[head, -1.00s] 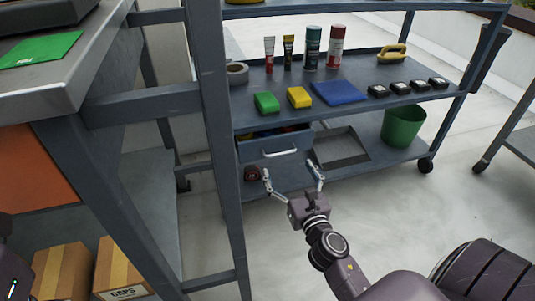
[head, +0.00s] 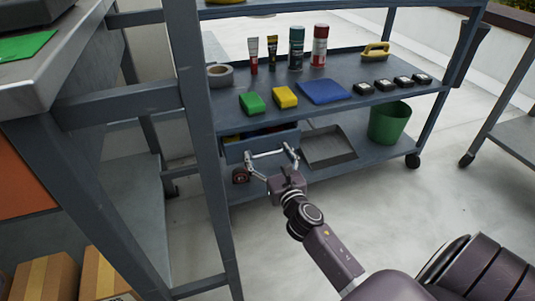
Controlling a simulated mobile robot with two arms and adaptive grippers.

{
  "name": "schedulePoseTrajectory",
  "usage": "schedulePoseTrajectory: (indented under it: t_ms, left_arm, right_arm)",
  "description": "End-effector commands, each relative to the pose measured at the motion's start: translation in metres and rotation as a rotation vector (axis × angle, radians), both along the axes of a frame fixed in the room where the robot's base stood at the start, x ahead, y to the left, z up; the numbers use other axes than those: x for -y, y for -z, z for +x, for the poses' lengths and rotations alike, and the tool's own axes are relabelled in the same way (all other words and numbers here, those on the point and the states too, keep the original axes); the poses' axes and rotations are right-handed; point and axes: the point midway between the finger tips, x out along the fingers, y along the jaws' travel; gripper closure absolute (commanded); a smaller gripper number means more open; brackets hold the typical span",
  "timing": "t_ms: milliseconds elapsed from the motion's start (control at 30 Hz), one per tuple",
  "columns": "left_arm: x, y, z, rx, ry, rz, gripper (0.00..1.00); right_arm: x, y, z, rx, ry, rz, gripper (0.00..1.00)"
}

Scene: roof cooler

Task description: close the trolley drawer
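The trolley drawer (head: 234,152) hangs under the middle shelf of the blue-grey trolley (head: 353,111), at its left. It stands partly open, with coloured items showing inside behind its front. Its pale bar handle (head: 268,153) is on the front panel. My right gripper (head: 268,151) is open, its two fingers spread wide at about the two ends of the handle. I cannot tell whether the fingertips touch the drawer front. My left gripper is not in view.
A dark red roll-like object (head: 240,175) lies on the lower shelf below the drawer. A grey tray (head: 329,158) and a green bucket (head: 388,122) stand to the right. A workbench post (head: 200,150) rises close on the left.

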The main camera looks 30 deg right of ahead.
Motion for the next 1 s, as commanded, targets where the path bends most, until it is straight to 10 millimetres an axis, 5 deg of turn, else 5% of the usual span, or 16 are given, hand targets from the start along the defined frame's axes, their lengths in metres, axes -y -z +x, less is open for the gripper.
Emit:
schedulePoseTrajectory:
  t_ms: [367,733,1000]
  left_arm:
    - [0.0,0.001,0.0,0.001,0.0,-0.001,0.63]
    - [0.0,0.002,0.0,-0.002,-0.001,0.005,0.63]
    - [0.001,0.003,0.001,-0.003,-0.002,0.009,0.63]
  right_arm:
    - [-0.001,0.0,0.0,0.001,-0.003,0.001,0.65]
    - [0.007,-0.001,0.037,0.002,-0.005,0.001,0.65]
    - [0.009,-0.001,0.043,0.002,-0.004,0.001,0.65]
